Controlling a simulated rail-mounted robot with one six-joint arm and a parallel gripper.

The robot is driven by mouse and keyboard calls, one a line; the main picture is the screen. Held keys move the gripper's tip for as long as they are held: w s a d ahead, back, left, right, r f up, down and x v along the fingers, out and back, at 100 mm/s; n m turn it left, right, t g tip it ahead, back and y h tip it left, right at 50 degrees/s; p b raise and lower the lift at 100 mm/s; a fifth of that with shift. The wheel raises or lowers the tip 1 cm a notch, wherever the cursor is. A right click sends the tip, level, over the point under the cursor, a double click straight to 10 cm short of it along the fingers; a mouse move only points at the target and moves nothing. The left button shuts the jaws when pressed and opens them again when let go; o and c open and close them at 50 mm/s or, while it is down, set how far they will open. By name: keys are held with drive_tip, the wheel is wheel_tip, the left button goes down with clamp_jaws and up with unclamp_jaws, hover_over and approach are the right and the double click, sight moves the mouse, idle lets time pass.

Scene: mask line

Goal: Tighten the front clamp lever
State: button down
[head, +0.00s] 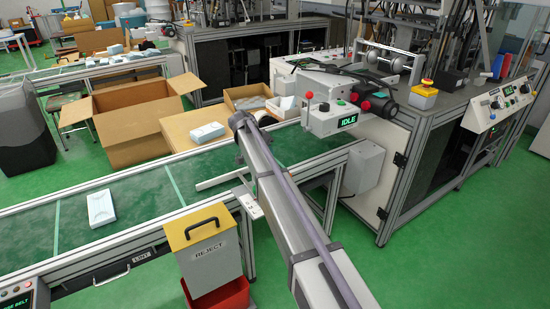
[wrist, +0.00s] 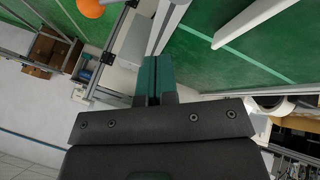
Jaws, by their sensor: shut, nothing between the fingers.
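My gripper (wrist: 157,80) shows in the wrist view with its two teal fingers shut together and nothing between them. Behind the fingertips are a grey metal rail and green belt. In the head view my arm runs up from the bottom, and its gripper cannot be made out. A lever with a red ball knob (head: 308,96) stands upright on the grey box with the IDLE display (head: 347,121). I cannot tell whether this is the front clamp lever. An orange ball (wrist: 90,8) sits at the top left of the wrist view, apart from the fingers; its mounting is cut off.
The green conveyor (head: 130,195) carries a pale mask pack (head: 101,208). A yellow-topped REJECT bin (head: 207,240) stands in front of it. Open cardboard boxes (head: 140,130) stand behind. A yellow emergency stop box (head: 424,95) sits on the machine table. Green floor at right is clear.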

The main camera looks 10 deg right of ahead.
drive_tip(key=w+a+r+p, duration=0.2)
drive_tip(key=a+r+p, duration=0.1)
drive_tip(key=r, duration=0.3)
drive_tip(key=shift+a+p, duration=0.15)
drive_tip(key=shift+p, duration=0.45)
